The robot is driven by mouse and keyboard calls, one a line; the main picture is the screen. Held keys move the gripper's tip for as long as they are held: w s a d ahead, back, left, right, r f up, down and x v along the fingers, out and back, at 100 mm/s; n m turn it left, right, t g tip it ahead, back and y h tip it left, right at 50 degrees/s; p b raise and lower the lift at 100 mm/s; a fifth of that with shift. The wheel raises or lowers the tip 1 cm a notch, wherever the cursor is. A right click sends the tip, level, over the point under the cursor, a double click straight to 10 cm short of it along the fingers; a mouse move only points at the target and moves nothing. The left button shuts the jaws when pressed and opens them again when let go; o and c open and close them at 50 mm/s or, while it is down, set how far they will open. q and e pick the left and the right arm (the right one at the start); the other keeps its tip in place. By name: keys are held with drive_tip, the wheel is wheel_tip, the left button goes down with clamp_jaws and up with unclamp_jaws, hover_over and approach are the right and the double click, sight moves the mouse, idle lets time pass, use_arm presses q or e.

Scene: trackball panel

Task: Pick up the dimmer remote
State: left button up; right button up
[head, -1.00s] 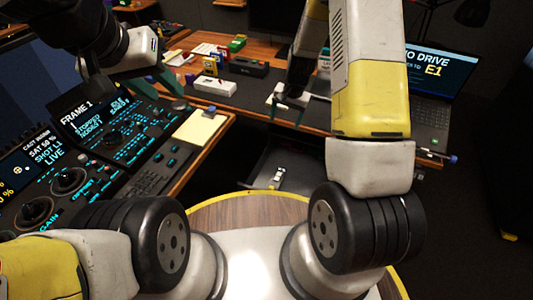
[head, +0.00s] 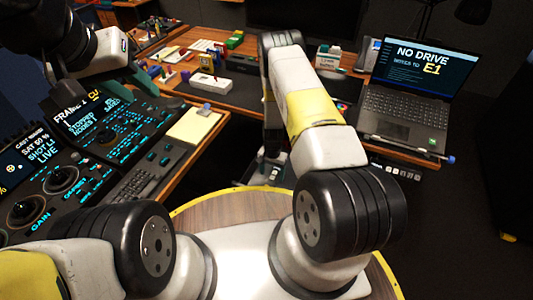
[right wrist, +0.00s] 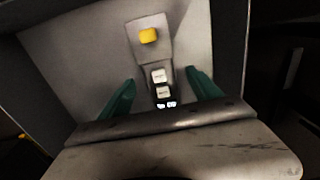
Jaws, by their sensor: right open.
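The likely dimmer remote (right wrist: 162,92) is a small dark strip with white keys, lying in a grey drawer or tray (right wrist: 85,75) in the right wrist view. My right gripper (right wrist: 160,78) is open, with one green finger on each side of the remote. I see no clear contact, and the height of the fingers above the floor of the tray is hard to tell. In the head view my right gripper (head: 268,168) is low, in front of the desk, and largely hides the remote. My left gripper (head: 140,88) hangs over the console at the left; its finger gap is unclear.
A yellow button on a grey plate (right wrist: 148,37) lies just beyond the remote. The tray's walls rise close around. In the head view a lit console (head: 90,150), a yellow notepad (head: 195,126) and a laptop (head: 405,105) surround the arm.

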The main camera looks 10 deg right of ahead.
sight(272, 177)
drive_tip(key=shift+d+f, duration=0.1)
drive_tip(key=shift+f, duration=1.4)
drive_tip(key=c, duration=1.5)
drive_tip(key=shift+c, duration=0.2)
drive_tip(key=shift+r, duration=0.15)
